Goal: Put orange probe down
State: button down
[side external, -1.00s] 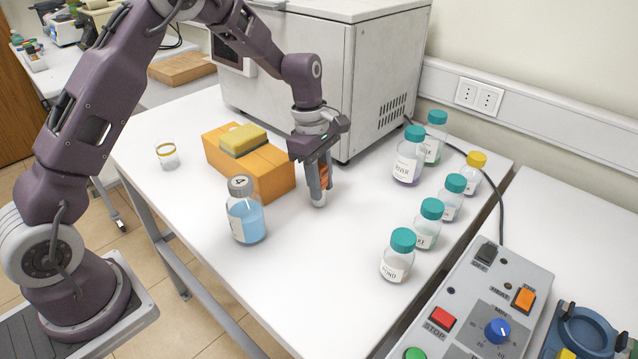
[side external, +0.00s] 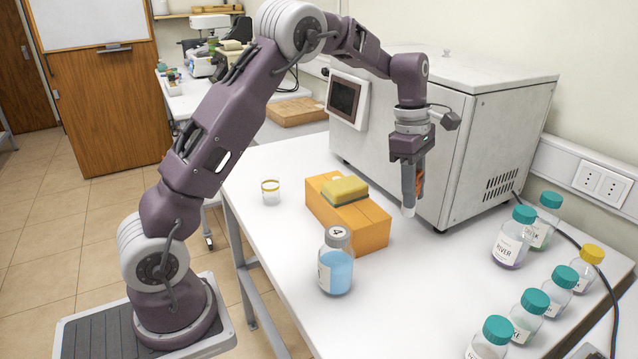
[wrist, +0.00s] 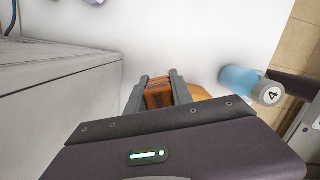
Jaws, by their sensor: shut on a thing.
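My gripper (side external: 413,181) points down over the white table and is shut on the orange probe (side external: 419,184). Only a small part of the probe shows between the fingers in the side view. In the wrist view the probe (wrist: 158,94) shows as an orange-brown block between the two grey fingers (wrist: 158,92). A whitish tip (side external: 408,211) shows at the fingers' lower end. I cannot tell whether it touches the table.
An orange block (side external: 372,229) with a yellow sponge (side external: 344,190) lies left of my gripper. The blue-liquid bottle (side external: 336,272) stands in front of it. A large grey machine (side external: 500,140) stands behind. Several capped bottles (side external: 513,240) stand at right. Table front (side external: 420,310) is clear.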

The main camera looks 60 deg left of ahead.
jog(key=w+a+f+n+t+y, duration=0.15)
jog(key=a+n, duration=0.95)
jog(key=a, duration=1.6)
jog(key=s+a+f+n, duration=0.2)
jog(key=s+a+n, duration=0.1)
jog(key=a, duration=0.4)
jog(key=s+a+f+n, duration=0.1)
jog(key=s+a+n, duration=0.1)
jog(key=a+n, duration=0.35)
jog(key=shift+m+g+y, duration=0.35)
jog(key=shift+m, duration=0.4)
jog(key=f, duration=0.1)
jog(key=a+f, duration=0.1)
jog(key=f, duration=0.3)
jog(key=shift+s+a, duration=0.25)
jog(key=shift+s, duration=0.1)
jog(key=shift+f, duration=0.1)
jog(key=c, duration=1.1)
grip_release()
jog(key=shift+f, duration=0.15)
